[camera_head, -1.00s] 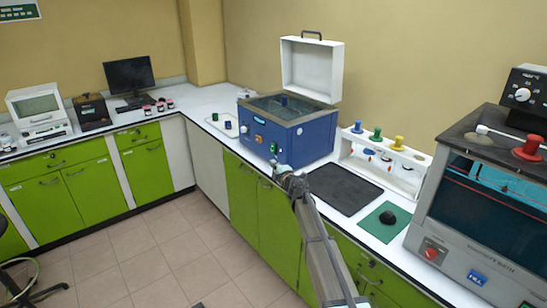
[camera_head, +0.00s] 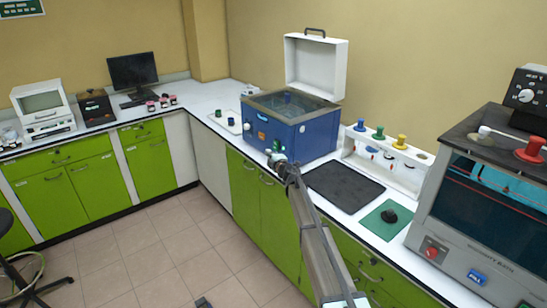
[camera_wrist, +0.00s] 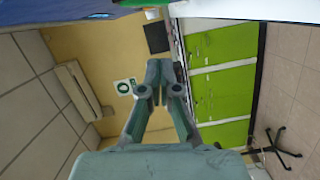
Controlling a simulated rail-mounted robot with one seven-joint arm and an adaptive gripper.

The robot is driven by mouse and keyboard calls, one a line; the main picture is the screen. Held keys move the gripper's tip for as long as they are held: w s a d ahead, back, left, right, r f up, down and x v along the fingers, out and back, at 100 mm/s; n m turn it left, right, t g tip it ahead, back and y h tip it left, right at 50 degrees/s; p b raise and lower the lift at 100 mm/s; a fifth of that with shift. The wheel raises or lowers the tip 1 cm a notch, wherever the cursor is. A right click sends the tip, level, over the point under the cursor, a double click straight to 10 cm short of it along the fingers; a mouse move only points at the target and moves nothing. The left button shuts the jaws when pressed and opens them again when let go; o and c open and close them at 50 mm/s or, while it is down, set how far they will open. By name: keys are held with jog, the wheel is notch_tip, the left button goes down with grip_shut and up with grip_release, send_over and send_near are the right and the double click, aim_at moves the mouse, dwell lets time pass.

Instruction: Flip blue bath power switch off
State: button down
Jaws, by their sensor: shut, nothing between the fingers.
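The blue bath (camera_head: 300,128) stands on the white bench near the middle of the head view, its white lid (camera_head: 315,68) raised. Its front face carries an orange label or control (camera_head: 261,135) and a small green switch (camera_head: 277,146) near the lower right corner. My gripper (camera_head: 277,158) is shut and empty, just in front of and below that green switch. I cannot tell whether they touch. In the wrist view my gripper's fingertips (camera_wrist: 162,68) are together, and the bath's blue side (camera_wrist: 45,14) runs along the top edge. The switch's position is too small to read.
A black mat (camera_head: 343,186), a green mat (camera_head: 385,220) and a white rack (camera_head: 385,158) with coloured knobs lie right of the bath. A grey viscosity bath (camera_head: 490,200) stands at far right.

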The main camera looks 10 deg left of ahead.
aim_at(276, 145)
jog(key=w, duration=0.1)
jog(key=w+d+p, duration=0.1)
jog(key=w, duration=0.1)
jog(key=w+f, duration=0.1)
jog(key=w, duration=0.1)
jog(key=shift+w+d+p, duration=0.1)
jog(key=shift+d+p, duration=0.05)
jog(key=shift+p, duration=0.25)
